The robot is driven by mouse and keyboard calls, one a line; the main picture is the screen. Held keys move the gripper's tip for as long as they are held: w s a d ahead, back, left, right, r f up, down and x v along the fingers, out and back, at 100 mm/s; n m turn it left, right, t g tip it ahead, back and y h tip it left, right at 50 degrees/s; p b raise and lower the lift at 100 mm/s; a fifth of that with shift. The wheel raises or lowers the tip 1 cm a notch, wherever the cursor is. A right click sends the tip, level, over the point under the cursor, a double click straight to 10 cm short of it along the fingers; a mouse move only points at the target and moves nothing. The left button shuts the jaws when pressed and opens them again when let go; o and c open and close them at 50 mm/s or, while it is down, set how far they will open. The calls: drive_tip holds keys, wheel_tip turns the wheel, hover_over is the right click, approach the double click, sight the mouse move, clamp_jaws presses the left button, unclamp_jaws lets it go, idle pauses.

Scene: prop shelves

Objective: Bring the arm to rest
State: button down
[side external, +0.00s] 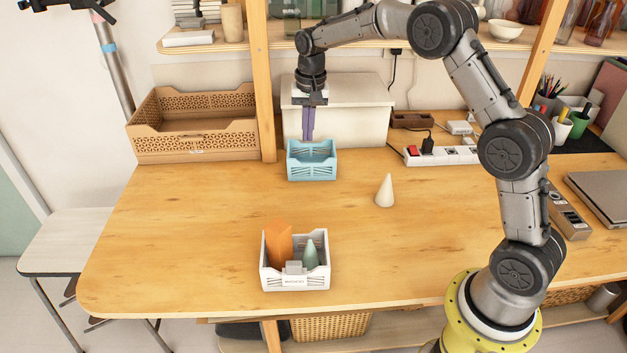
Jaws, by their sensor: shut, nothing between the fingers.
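My gripper (308,138) points straight down above the blue crate (312,172) at the back of the table. Its purple fingers are shut together with nothing between them. The fingertips are at about the height of the crate's back rim; whether they are inside or behind it is hard to tell. The blue crate looks empty. A white crate (296,283) at the front holds an orange block (278,246) and a grey-green cone (310,256). A cream cone (384,190) stands upright on the table, right of the blue crate.
A tan perforated box (195,140) stands at the back left beside a wooden shelf post (264,90). A white bin (350,115) is behind my gripper. A power strip (445,156) lies at the back right. The table (180,220) is clear on the left and centre.

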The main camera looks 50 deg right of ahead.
drive_tip(key=s+a+r+n+t, duration=0.1)
drive_tip(key=s+a+r+t, duration=0.15)
drive_tip(key=s+r, duration=0.6)
drive_tip(key=s+a+r+n+t, duration=0.1)
drive_tip(key=s+a+r+n, duration=0.15)
drive_tip(key=s+r, duration=0.65)
drive_tip(key=s+a+n+t, duration=0.2)
drive_tip(key=s+a, duration=0.1)
drive_tip(key=s, duration=1)
drive_tip(key=s+f+n, duration=0.3)
drive_tip(key=s+f, duration=0.2)
drive_tip(key=f, duration=0.2)
drive_tip(key=shift+s+f+n+g, duration=0.25)
drive_tip(key=shift+f+n+g, duration=0.1)
drive_tip(key=shift+f+g, duration=0.1)
drive_tip(key=shift+a, duration=0.1)
